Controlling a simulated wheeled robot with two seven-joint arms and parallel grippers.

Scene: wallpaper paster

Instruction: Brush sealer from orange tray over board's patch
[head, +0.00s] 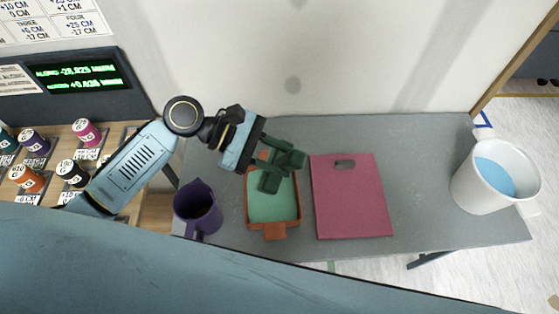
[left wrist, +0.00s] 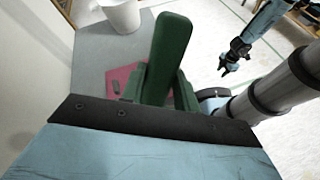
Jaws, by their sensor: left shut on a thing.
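The orange tray (head: 298,217) sits on the grey table and holds green sealer (head: 272,208). The magenta board (head: 352,205) lies flat to its right, with a small dark patch (head: 344,163) near its far edge. It also shows in the left wrist view, partly behind my fingers. My left gripper (head: 283,168), with dark green fingers, is over the far part of the tray.
A dark purple jug (head: 198,210) stands left of the tray, close to my left arm. A white bucket (head: 495,178) with blue content stands at the table's right end. Several coloured pots stand at the far left. The table (head: 430,170) is clear between board and bucket.

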